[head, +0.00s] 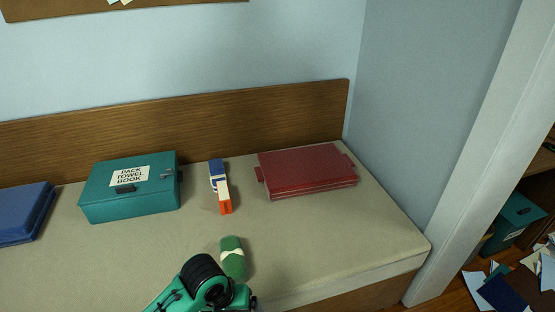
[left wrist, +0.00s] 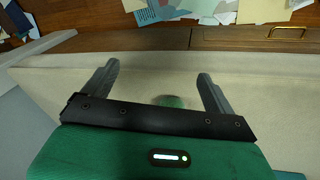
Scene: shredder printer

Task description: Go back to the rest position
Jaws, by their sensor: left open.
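My left gripper (left wrist: 158,69) is open in the left wrist view, its two dark fingers spread over the pale bench top. Nothing is held between the fingers. A small green shape (left wrist: 170,100) shows behind the gripper's black bar, mostly hidden; it looks like the green roll. In the head view my left arm comes in at the bottom edge, and its fingers cannot be made out there. The green roll with a pale band (head: 232,262) lies on the bench just beyond the arm. My right gripper is in neither view.
The beige bench (head: 330,240) holds a teal labelled box (head: 130,205), a blue case (head: 22,212), a blue, white and orange carton (head: 219,188) and a dark red case (head: 310,172). A white post (head: 470,150) stands right. Papers (head: 500,290) litter the floor.

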